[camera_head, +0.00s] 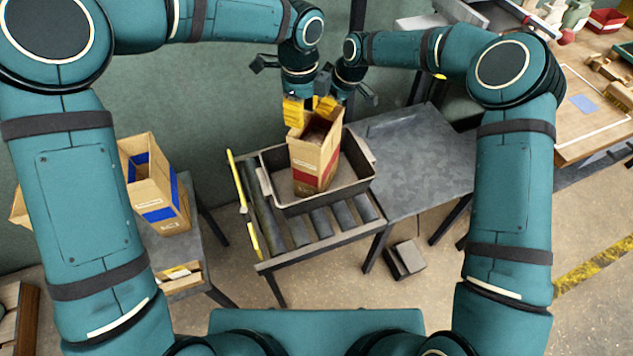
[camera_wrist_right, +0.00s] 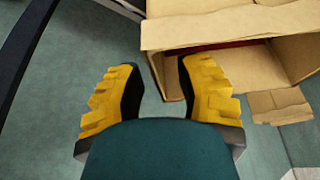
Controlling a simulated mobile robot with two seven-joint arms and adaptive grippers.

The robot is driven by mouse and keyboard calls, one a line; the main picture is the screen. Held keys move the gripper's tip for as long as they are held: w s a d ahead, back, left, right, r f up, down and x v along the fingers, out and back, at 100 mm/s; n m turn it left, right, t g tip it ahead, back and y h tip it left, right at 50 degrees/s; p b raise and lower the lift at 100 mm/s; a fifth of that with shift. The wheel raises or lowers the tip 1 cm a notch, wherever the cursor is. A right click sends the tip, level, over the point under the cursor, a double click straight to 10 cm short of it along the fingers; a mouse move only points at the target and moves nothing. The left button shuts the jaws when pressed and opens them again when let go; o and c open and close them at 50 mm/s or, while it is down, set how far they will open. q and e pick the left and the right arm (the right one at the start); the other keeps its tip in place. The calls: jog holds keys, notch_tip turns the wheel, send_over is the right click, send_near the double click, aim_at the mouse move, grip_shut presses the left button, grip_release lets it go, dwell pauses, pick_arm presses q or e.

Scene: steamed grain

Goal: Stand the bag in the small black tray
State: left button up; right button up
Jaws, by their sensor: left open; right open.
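A brown paper bag with a red band (camera_head: 318,160) stands roughly upright, its open top up, inside the small black tray (camera_head: 352,187). Its base is partly hidden by the tray's front wall. My left gripper (camera_head: 294,111) is open at the bag's top left edge. My right gripper (camera_head: 326,107) is open at the bag's top rear edge. In the right wrist view the yellow fingers of my right gripper (camera_wrist_right: 155,95) are spread, with the bag's open mouth (camera_wrist_right: 225,60) at the right finger. I cannot tell whether either gripper touches the bag.
The tray sits on a roller stand (camera_head: 318,222) with a yellow rail (camera_head: 243,205) on its left. A bare grey table (camera_head: 425,160) adjoins it on the right. Boxes with blue bands (camera_head: 158,190) stand on a left table. A wooden workbench (camera_head: 580,140) is at far right.

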jog(key=shift+d+r, duration=0.15)
jog(key=shift+r, duration=0.15)
pick_arm(q)
jog(key=shift+r, duration=0.35)
pick_arm(e)
jog(key=v, duration=1.1)
jog(key=shift+s+d+r, duration=0.1)
jog(key=shift+s, duration=0.05)
